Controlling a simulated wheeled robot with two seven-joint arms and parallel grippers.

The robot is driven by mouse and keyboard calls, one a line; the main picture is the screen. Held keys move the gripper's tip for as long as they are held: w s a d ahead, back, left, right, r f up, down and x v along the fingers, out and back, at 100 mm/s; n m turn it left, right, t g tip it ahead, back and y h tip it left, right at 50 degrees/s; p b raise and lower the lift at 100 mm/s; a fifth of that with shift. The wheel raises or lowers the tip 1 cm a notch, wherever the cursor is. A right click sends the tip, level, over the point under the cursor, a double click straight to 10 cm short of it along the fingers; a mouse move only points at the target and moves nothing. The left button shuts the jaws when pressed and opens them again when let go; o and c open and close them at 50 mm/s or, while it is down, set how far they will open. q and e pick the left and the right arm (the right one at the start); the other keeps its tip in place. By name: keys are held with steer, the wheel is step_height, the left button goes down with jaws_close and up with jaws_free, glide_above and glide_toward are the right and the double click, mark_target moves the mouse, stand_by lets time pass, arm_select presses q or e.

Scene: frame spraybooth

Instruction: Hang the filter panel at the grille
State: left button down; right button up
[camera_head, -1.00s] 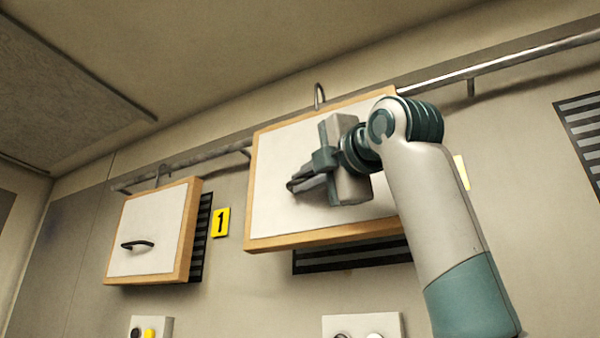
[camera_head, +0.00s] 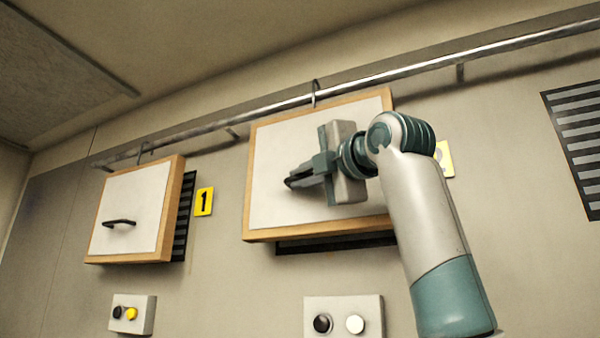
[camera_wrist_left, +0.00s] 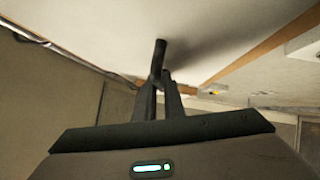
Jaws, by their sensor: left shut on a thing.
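The filter panel (camera_head: 290,150) is a white board in a wooden frame, with a dark hook (camera_head: 315,92) at its top edge. The hook crosses the metal rail (camera_head: 420,69); I cannot tell whether it bears on it. My left gripper (camera_head: 293,181) is shut on the panel's dark handle, which also shows between the fingers in the left wrist view (camera_wrist_left: 159,58). The panel stands in front of a dark slatted grille (camera_head: 335,241), of which only a strip shows below it. The right gripper is not in view.
A second framed panel (camera_head: 130,205) hangs at the left by a yellow plate "1" (camera_head: 204,201). A plate "2" (camera_head: 444,158) is partly behind my arm. An uncovered grille (camera_head: 580,140) is at the right. Button boxes (camera_head: 344,303) sit below on the wall.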

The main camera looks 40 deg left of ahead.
arm_select(q)
steer(key=shift+f+b, duration=0.9)
steer(key=shift+f, duration=0.3)
steer(key=c, duration=1.8)
jaws_free()
steer(key=shift+o, duration=0.2)
steer(key=shift+s+d, duration=0.1)
steer(key=shift+f, duration=0.1)
steer(key=b+v, duration=0.7)
steer(key=v, duration=1)
steer(key=shift+d, duration=0.2)
